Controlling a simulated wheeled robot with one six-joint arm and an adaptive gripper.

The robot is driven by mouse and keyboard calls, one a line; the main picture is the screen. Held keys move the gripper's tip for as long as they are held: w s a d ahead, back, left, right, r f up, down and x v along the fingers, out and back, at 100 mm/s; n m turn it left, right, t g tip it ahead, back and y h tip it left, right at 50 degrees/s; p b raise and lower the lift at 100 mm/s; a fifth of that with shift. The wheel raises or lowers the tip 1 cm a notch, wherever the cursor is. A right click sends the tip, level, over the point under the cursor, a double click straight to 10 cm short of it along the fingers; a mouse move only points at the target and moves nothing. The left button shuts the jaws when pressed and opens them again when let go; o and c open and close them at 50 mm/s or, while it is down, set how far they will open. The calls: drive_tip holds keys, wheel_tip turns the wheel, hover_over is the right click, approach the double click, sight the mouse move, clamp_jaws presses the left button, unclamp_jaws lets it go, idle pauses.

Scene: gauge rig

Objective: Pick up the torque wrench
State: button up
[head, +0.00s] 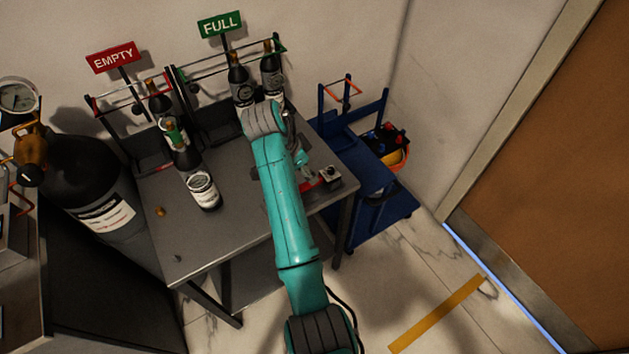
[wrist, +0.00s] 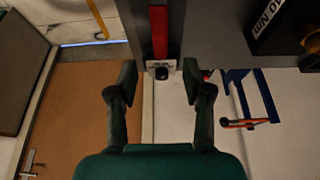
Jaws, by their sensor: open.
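A red bar (wrist: 159,32), which looks like the handle of the torque wrench, lies on the grey table. It ends beside a small light block with a black knob (wrist: 161,73). In the head view only a short red piece (head: 311,185) shows next to that block (head: 329,177); my arm hides the rest, so I cannot see the wrench's whole shape. My gripper (wrist: 160,80) is open and empty in the wrist view. Its fingers stand on either side of the knobbed block, in line with the red bar. Whether they are level with it is unclear.
A large black cylinder (head: 85,180) is at left. A blue cart (head: 375,185) stands close to the table's right side. Floor near the door is clear.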

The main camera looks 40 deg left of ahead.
drive_tip(key=shift+x, duration=2.75)
drive_tip(key=shift+s+a+f, duration=0.1)
drive_tip(key=shift+s+f, duration=0.05)
drive_tip(key=shift+f, duration=0.15)
clamp_jaws()
